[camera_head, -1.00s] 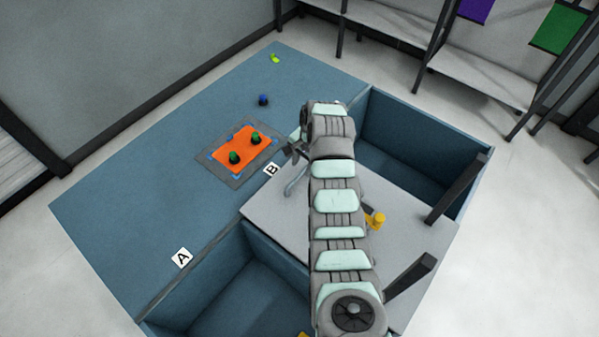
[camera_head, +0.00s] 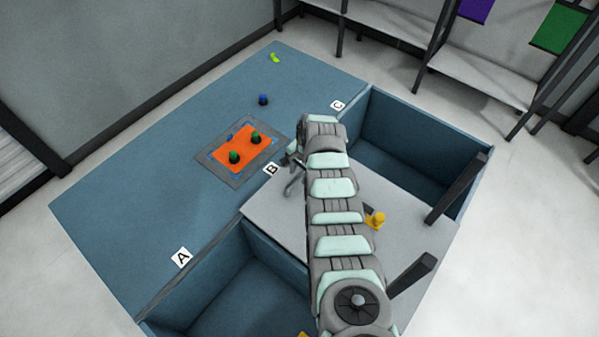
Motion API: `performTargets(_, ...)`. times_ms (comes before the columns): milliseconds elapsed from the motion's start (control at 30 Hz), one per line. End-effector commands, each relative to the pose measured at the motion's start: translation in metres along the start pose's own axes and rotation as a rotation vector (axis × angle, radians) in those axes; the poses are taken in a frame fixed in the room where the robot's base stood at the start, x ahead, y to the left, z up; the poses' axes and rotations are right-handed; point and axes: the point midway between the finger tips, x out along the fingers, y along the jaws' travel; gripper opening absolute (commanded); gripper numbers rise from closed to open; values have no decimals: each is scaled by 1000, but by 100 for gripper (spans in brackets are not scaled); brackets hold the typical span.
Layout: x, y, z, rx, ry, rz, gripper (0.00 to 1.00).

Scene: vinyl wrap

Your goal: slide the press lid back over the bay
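A flat grey lid panel (camera_head: 270,212) lies across the middle bay, next to the B label (camera_head: 271,169). A yellow handle (camera_head: 376,221) stands on it, just right of my arm. My gripper (camera_head: 294,176) is above the lid's far left corner, by the B label and away from the yellow handle. My arm hides part of the gripper and the middle of the lid. I cannot tell whether the fingers are open or shut, and I see nothing held.
The open bay by the A label (camera_head: 182,257) is at lower left; another by the C label (camera_head: 338,105) is at right. An orange sheet (camera_head: 236,151) with two green knobs lies on a grey plate. A blue knob (camera_head: 263,100) stands beyond. Dark posts (camera_head: 457,187) rise at right.

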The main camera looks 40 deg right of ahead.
Motion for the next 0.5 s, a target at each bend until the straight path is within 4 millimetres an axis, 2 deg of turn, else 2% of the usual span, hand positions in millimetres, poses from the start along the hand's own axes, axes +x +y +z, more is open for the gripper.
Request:
performTargets(67, 0, 0, 0, 0, 0, 0, 30)
performTargets(400, 0, 0, 0, 0, 0, 0, 2)
performTargets(500, 0, 0, 0, 0, 0, 0, 0)
